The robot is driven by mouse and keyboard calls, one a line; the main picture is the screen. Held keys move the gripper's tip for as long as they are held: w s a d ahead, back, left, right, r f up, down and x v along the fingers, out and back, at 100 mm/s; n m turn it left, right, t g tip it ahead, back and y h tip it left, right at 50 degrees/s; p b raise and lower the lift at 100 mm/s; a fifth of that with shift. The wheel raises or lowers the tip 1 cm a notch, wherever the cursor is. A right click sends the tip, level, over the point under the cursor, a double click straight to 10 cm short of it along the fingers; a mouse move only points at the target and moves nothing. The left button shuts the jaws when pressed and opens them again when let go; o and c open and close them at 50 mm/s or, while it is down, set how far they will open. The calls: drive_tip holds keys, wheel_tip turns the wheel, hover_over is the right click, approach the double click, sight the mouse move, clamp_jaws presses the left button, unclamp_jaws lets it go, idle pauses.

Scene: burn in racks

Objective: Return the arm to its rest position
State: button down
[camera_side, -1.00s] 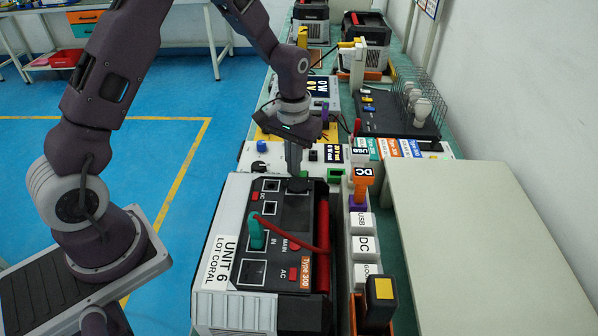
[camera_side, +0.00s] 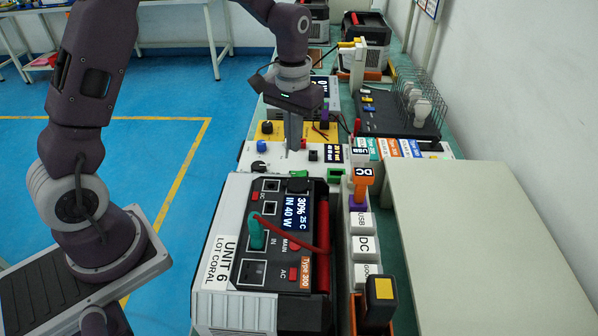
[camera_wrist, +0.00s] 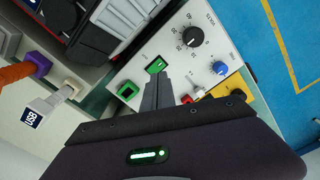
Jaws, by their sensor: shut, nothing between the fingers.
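My gripper (camera_side: 293,145) points down with its fingers together and empty. In the side view it is above the white control panel (camera_side: 258,158), behind the power unit. It also shows in the wrist view (camera_wrist: 157,80), its fingertips beside a green rocker switch (camera_wrist: 155,65) on that panel. I cannot tell whether they touch the panel. The power unit (camera_side: 215,255), labelled UNIT 6 LOT CORAL, has a lit display (camera_side: 298,213) reading 30%, 25 C, IN 40 W. A teal plug (camera_side: 256,232) with a red cable sits in its IN socket.
A row of labelled blocks and plugs (camera_side: 362,247) stands right of the unit. A beige box (camera_side: 470,235) lies farther right. A black board with wire rack and bulbs (camera_side: 385,112) is behind. Blue floor (camera_side: 165,240) is open on the left.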

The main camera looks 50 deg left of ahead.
drive_tip(key=s+d+r+t, duration=0.2)
drive_tip(key=s+r, duration=0.3)
drive_tip(key=r, duration=0.4)
drive_tip(key=s+d+r+m+t, duration=0.1)
drive_tip(key=s+r, duration=0.2)
drive_tip(key=s, duration=0.7)
drive_tip(key=s+d+r+m+t, duration=0.1)
drive_tip(key=s+r+m+t, duration=0.1)
drive_tip(key=s, duration=0.7)
drive_tip(key=shift+s+d+r+t, duration=0.2)
drive_tip(key=shift+s+r+t, duration=0.1)
drive_tip(key=shift+s+r, duration=0.15)
